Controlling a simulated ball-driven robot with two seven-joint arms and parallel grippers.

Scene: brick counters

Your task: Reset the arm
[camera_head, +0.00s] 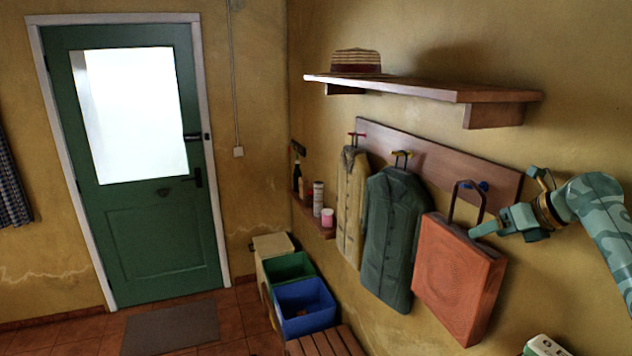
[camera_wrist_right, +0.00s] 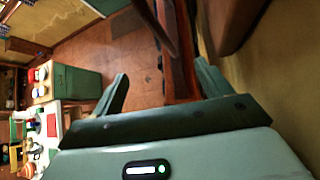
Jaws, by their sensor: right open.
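My right arm comes in from the right in the head view. Its gripper (camera_head: 508,203) is open and empty, beside the handle and top right corner of an orange-brown bag (camera_head: 458,275). The bag hangs by its dark handle from a blue hook (camera_head: 484,186) on the wall. One finger reaches near the bag's top edge; I cannot tell whether it touches. In the right wrist view the two fingers (camera_wrist_right: 162,80) stand wide apart, with a narrow reddish-brown edge beyond them. My left gripper is not in view.
A green coat (camera_head: 392,240) and a tan coat (camera_head: 351,205) hang left of the bag. A wooden shelf (camera_head: 420,88) with a straw hat (camera_head: 356,61) juts out above. Bins, including a blue one (camera_head: 304,308), stand on the floor near the green door (camera_head: 150,235).

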